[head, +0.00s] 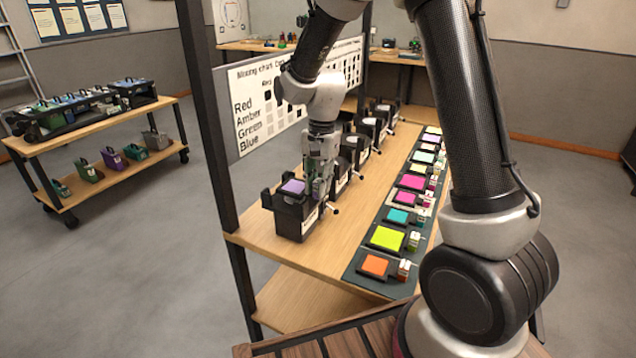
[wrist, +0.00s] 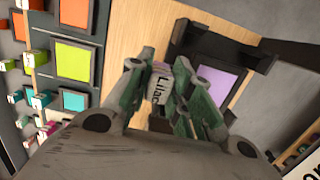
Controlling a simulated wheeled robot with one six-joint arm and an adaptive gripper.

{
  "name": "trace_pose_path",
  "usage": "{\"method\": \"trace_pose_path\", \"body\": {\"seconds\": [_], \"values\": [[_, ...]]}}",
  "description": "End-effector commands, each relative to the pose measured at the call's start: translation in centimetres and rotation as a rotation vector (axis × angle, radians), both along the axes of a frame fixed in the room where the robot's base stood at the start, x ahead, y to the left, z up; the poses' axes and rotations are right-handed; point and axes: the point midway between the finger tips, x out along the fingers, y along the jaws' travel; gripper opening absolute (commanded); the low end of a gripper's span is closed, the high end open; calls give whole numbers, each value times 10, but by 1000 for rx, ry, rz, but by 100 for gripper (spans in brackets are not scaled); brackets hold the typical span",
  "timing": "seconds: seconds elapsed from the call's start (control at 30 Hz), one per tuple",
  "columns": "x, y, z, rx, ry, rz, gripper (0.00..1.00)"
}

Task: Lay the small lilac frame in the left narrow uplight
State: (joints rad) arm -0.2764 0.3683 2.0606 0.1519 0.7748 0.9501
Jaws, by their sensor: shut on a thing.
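The small lilac frame (head: 293,186) is at the top of the nearest, leftmost black uplight (head: 292,218). In the wrist view the lilac panel (wrist: 218,72) shows inside a dark surround, over the uplight (wrist: 255,50). I cannot tell whether it rests fully down or sits slightly above. My gripper (head: 319,188) is beside the uplight's right side, pointing down. In the wrist view its green-grey fingers (wrist: 158,85) are shut on the frame's pale tag, which reads "Lilac". The fingers hide part of the frame's near edge.
More black uplights (head: 355,148) stand in a row behind, close to my gripper. A dark mat (head: 357,280) with several coloured frames and tags lies along the bench's right. Bare wood (head: 335,245) lies between. A dark post (head: 207,120) and sign board (head: 250,138) stand at the left.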

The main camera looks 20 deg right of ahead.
Motion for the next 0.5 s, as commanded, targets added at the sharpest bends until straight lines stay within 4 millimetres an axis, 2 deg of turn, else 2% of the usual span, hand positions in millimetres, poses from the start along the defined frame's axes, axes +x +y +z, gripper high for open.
{"method": "trace_pose_path", "body": {"seconds": [0.5], "values": [[-3,3,0,0,0,0,0]]}}
